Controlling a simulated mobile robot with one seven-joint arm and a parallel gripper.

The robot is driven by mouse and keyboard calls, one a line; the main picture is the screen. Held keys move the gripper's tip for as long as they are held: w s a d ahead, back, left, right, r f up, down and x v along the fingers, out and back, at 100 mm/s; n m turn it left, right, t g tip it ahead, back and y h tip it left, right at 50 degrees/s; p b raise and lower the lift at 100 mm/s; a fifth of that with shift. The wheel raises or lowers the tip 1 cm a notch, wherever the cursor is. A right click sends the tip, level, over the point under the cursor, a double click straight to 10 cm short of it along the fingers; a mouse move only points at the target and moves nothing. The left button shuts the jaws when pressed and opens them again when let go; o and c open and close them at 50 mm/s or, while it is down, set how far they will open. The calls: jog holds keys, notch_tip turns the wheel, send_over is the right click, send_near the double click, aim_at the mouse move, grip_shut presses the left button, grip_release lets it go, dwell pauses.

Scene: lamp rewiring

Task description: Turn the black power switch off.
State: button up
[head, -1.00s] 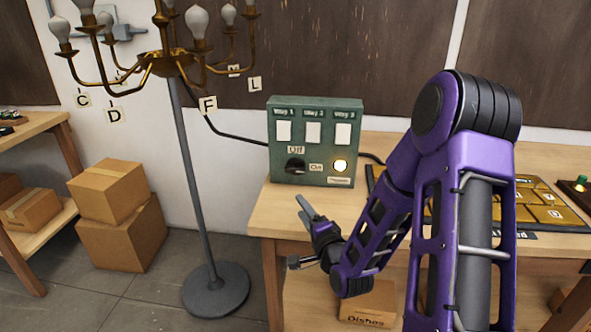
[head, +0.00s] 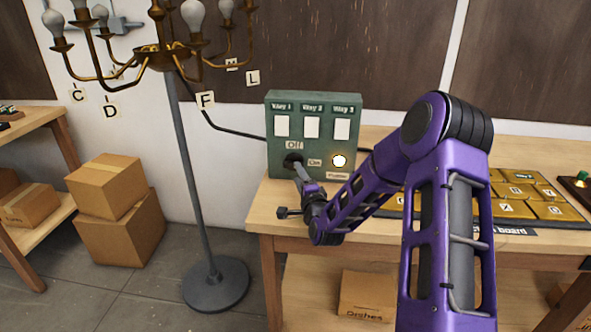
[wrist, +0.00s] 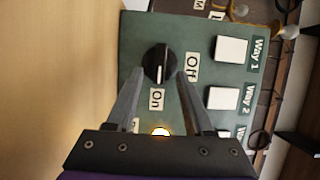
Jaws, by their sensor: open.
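The black power switch (wrist: 159,65) is a round knob on the front of the green control box (wrist: 205,16). In the wrist view its white mark runs toward the "On" label (wrist: 157,98), and the "Off" label (wrist: 192,67) is to its right. My gripper (wrist: 160,75) is open, with one finger on each side of the knob; I cannot tell whether they touch it. The power light (head: 339,161) glows.
The box stands on a wooden table (head: 262,215). White switches, such as Way 1 (head: 281,126), are above the knob. A chandelier stand (head: 190,170) is left of the table. A gold-tiled board (head: 515,208) lies to the right.

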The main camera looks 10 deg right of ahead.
jog(key=shift+w+a, duration=0.15)
jog(key=shift+w, duration=1.85)
jog(key=shift+c, duration=0.3)
grip_shut()
